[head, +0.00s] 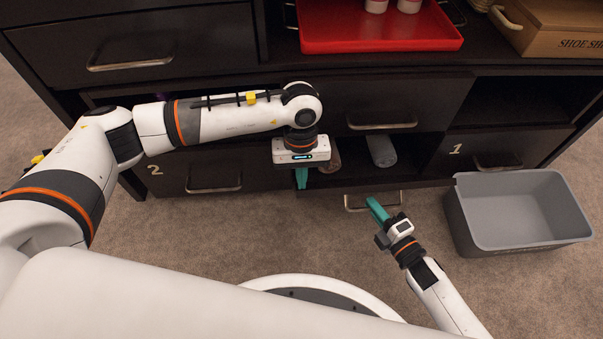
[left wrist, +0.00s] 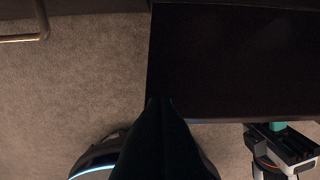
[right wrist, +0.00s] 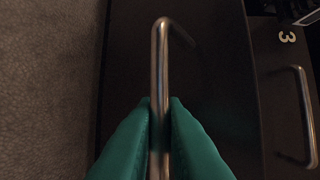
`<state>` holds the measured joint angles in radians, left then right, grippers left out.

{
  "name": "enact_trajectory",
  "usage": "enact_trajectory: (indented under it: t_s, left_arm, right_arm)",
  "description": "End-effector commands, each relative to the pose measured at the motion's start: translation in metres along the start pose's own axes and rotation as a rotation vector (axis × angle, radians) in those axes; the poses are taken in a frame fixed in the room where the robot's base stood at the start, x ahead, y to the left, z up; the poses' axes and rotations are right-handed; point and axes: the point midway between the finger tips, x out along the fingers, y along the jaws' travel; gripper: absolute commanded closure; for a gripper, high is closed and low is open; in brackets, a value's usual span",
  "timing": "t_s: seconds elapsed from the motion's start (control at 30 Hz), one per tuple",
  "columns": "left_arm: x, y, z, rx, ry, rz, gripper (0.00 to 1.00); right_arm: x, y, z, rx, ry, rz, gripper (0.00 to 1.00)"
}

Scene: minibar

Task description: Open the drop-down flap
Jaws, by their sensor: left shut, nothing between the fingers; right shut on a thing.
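The drop-down flap (head: 425,183) at the lower middle of the cabinet stands tipped outward, with its compartment showing behind it; its exact angle is hard to tell. In the left wrist view it is a dark panel (left wrist: 235,60). My right gripper (head: 372,203) is shut on the flap's metal handle (head: 352,207). The right wrist view shows the green fingers (right wrist: 160,105) on both sides of the handle bar (right wrist: 159,60). My left gripper (head: 301,180) is shut and empty, pointing down by the flap's left end; its contact with the flap is unclear.
A glass (head: 381,150) and another item (head: 332,160) are in the compartment. Drawer 2 (head: 170,178) is left, drawer 1 (head: 500,148) right. A grey bin (head: 520,240) stands on the carpet at right.

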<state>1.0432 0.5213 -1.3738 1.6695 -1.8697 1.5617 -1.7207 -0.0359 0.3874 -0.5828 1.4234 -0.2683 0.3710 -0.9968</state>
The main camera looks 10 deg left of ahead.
Motion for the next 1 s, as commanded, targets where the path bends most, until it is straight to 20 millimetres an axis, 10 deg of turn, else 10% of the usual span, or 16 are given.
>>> enact_trajectory:
  t_s: [0.4,0.57,1.0]
  left_arm:
    - [0.010,0.000,-0.014,0.002,0.006,0.002,1.00]
    - [0.011,0.000,-0.014,0.002,0.006,0.002,1.00]
    - [0.010,0.001,-0.012,-0.001,0.002,0.004,1.00]
  right_arm:
    - [0.002,-0.002,-0.002,-0.002,0.004,-0.004,1.00]
    - [0.003,-0.003,-0.002,-0.002,0.003,-0.007,0.68]
    - [-0.021,-0.003,-0.001,-0.001,0.000,-0.006,0.68]
